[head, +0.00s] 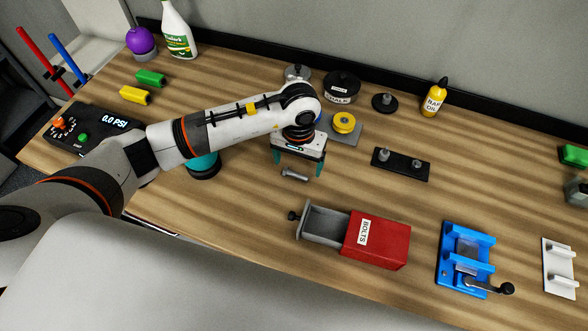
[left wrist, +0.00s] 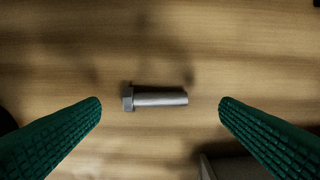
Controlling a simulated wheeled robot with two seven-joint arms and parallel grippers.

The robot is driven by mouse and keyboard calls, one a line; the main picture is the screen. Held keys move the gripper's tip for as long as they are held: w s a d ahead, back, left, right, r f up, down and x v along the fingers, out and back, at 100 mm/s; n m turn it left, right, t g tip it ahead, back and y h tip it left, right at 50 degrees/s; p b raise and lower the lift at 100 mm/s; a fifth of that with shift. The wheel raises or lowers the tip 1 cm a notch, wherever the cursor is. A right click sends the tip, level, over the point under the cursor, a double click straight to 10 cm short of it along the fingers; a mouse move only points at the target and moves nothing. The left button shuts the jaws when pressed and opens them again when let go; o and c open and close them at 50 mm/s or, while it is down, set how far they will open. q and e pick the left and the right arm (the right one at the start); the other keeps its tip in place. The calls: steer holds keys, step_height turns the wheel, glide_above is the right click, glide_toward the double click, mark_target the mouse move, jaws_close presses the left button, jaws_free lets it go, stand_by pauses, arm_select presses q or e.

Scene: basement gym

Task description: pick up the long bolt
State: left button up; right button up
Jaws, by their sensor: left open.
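The long bolt (head: 294,174) is a grey metal bolt lying on its side on the wooden bench. In the left wrist view the bolt (left wrist: 158,97) lies crosswise, hex head at the left and shank to the right. My left gripper (head: 297,170) points down over the bolt, its green fingers apart. In the left wrist view the two fingertips (left wrist: 160,107) stand at either side of the bolt, beyond its head and its shank end, with nothing between them touching it. My right gripper is not seen.
A red box labelled BOLTS (head: 378,240) with its grey drawer (head: 325,224) pulled open stands just in front of the bolt. A black plate with two pegs (head: 401,164) is to the right, a blue fixture (head: 466,257) farther right. A grey plate with a yellow disc (head: 345,126) lies behind.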

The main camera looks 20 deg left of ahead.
mark_target(296, 173)
arm_select(q)
steer(key=f, duration=0.2)
steer(key=f+p, duration=0.1)
steer(key=shift+s+a+f, duration=0.1)
steer(key=shift+s+a, duration=0.1)
steer(key=shift+s, duration=0.05)
steer(key=shift+w+f, duration=0.1)
steer(key=shift+f, duration=0.2)
steer(key=c, duration=1.1)
steer(key=shift+r, duration=0.1)
steer(key=shift+c, duration=0.2)
